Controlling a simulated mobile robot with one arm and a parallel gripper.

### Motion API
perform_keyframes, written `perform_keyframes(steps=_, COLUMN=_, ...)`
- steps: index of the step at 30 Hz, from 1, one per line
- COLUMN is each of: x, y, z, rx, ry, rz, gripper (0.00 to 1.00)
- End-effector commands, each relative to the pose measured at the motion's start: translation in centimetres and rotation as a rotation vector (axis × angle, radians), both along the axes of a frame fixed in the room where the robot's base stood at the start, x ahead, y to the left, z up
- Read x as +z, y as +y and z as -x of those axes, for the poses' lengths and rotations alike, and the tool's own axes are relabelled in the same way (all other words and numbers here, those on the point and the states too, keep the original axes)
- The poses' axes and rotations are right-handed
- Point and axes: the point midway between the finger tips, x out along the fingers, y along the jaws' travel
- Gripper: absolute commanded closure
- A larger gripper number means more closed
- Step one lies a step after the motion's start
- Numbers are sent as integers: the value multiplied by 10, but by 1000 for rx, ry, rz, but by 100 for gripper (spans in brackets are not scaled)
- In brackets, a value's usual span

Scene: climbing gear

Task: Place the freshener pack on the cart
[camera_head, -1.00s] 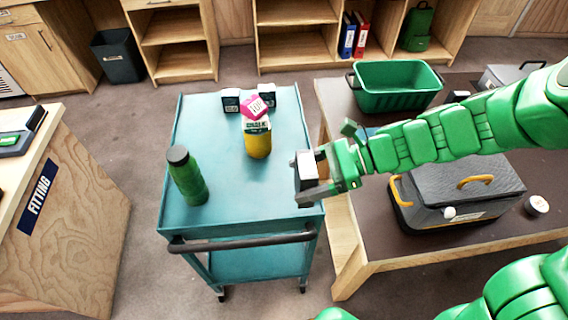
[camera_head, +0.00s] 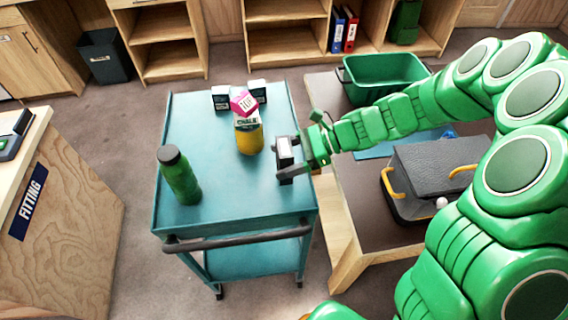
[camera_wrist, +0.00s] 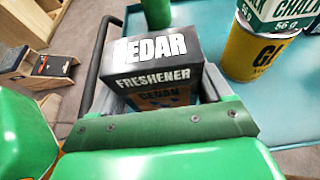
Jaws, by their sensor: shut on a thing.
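Whether the pack touches the cart top I cannot tell. In the wrist view the pack stands between the jaws, its lower part hidden by my gripper.
Free room lies at the cart's front middle. A table (camera_head: 372,225) with a grey case (camera_head: 435,170) and green crate (camera_head: 385,78) stands right.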

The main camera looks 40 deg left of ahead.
Motion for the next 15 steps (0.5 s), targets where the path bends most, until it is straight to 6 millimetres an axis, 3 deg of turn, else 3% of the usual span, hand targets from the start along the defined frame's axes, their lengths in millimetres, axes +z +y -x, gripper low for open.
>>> perform_keyframes(steps=8, x=-7, y=5, z=-4, rx=-1, ry=-2, rz=0, gripper=54)
perform_keyframes(steps=15, x=-33, y=6, z=-5, rx=0, ry=-1, rz=2, gripper=54)
